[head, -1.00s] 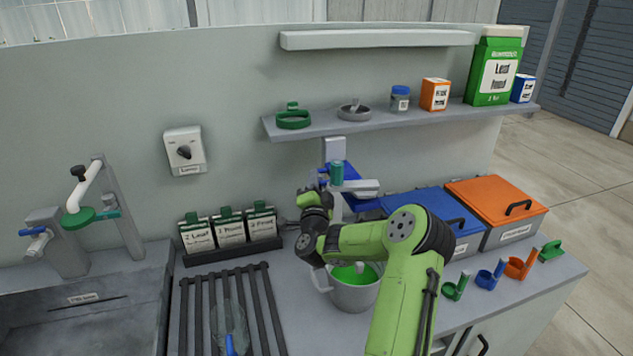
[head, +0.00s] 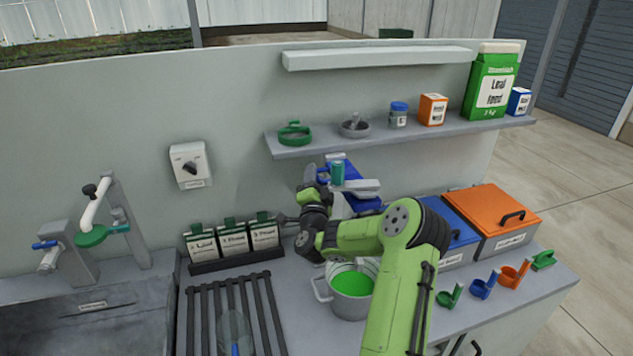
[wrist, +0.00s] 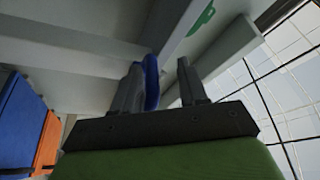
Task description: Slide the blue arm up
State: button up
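The blue arm (head: 364,203) is on a stand behind a grey pot (head: 349,305) of green liquid. A green cylinder (head: 337,173) and a light grey block are beside its blue parts; my arm hides some of it. My gripper (head: 316,175) is at the left end of this assembly, pointing up. In the wrist view, my gripper's two fingers (wrist: 158,85) are apart. A blue piece (wrist: 151,82) stands between them, close against the left finger with a gap to the right one. I cannot tell whether it touches.
A shelf (head: 400,134) with jars and boxes is above. Three labelled packs (head: 233,238) stand left of my gripper. A blue bin and an orange-lidded bin (head: 490,217) stand to the right. A slatted rack (head: 235,310) and sink are at front left.

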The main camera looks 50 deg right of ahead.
jog(key=shift+s+f, duration=0.15)
jog(key=shift+s, duration=0.1)
jog(key=b+v, duration=0.4)
jog(key=v, duration=1.1)
jog(key=shift+s+a, duration=0.15)
jog(key=shift+s, duration=0.05)
